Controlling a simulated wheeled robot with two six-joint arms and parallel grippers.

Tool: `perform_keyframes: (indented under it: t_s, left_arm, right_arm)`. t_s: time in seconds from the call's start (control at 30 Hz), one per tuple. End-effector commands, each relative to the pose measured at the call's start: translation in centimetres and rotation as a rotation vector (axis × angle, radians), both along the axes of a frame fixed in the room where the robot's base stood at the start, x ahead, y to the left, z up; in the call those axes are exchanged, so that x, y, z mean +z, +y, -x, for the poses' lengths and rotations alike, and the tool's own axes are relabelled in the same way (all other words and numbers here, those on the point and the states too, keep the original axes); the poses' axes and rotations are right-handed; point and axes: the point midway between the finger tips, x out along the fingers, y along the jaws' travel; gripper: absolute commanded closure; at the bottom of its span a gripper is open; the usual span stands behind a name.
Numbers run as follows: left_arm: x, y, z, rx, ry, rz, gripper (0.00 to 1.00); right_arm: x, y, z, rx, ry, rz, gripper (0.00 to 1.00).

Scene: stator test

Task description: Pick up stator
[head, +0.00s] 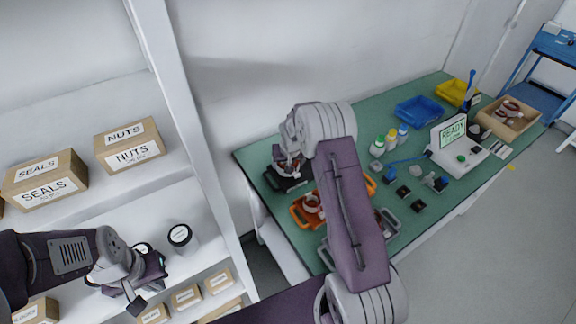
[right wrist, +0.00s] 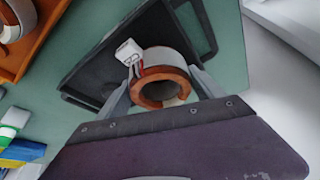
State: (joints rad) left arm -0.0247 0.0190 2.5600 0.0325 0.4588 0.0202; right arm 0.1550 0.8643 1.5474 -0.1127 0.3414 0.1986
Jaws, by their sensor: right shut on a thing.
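A stator (right wrist: 167,60), a pale ring with a copper-coloured end and a white wire connector (right wrist: 128,51), shows in the right wrist view. My right gripper (right wrist: 160,84) is shut on it, with a grey finger on each side. Behind the stator is a black tray (right wrist: 92,76); I cannot tell whether the stator touches it. In the head view this tray (head: 290,184) is at the table's left end, and my right arm hides much of the gripper there. My left gripper (head: 138,292) is by the shelves, its jaw opening unclear.
An orange tray (head: 296,217) with another stator lies next to the black tray on the green table (head: 262,155). Bottles, blue and yellow bins (head: 418,110), a tester reading READY (head: 452,131) and a cardboard box (head: 522,123) stand farther right. Shelves with labelled boxes (head: 130,148) are left.

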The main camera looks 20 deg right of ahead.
Motion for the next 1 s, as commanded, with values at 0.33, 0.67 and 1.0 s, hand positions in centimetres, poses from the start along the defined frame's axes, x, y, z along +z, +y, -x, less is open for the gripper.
perform_keyframes:
  t_s: [0.33, 0.67, 1.0]
  left_arm:
    - [-0.3, 0.0, 0.0, 0.0, 0.0, 0.0, 1.0]
    - [-0.6, 0.0, 0.0, 0.0, 0.0, 0.0, 1.0]
    - [-0.7, 0.0, 0.0, 0.0, 0.0, 0.0, 1.0]
  right_arm:
    - [4.1, -1.9, -0.1, -0.003, -0.006, 0.003, 0.96]
    - [7.5, -7.6, 0.2, -0.004, -0.008, 0.001, 0.96]
    - [9.7, -11.3, 0.3, 0.001, -0.005, 0.003, 0.96]
